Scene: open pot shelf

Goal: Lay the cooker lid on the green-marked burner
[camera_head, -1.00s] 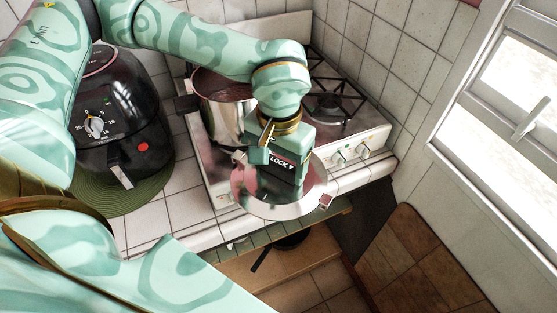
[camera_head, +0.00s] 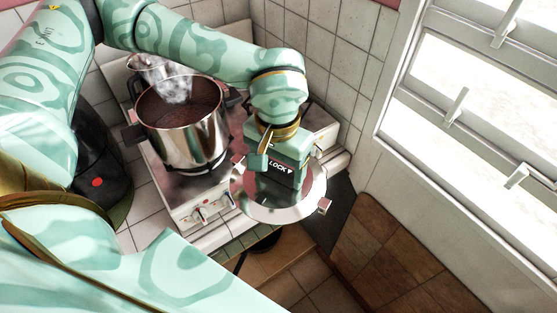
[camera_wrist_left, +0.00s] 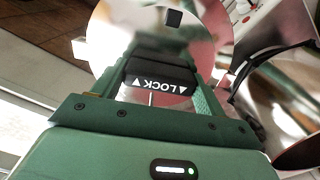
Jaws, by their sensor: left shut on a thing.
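The cooker lid (camera_head: 268,211) is a round shiny disc with a pale rim and a small side tab. My left gripper (camera_head: 279,180) is shut on its dark handle marked LOCK and holds it over the stove's front right part. In the left wrist view the lid (camera_wrist_left: 212,28) lies beyond my left gripper (camera_wrist_left: 160,78). The white stove (camera_head: 180,207) is partly covered by the pot, the lid and my arm. I cannot make out a green mark, and the burner under the lid and arm is hidden. My right gripper is not in view.
A steel pot (camera_head: 190,148) with dark contents stands on the stove, left of the lid; it also shows in the wrist view (camera_wrist_left: 262,92). A black appliance (camera_head: 100,165) stands farther left. A tiled wall (camera_head: 325,50) and window (camera_head: 470,110) bound the right side.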

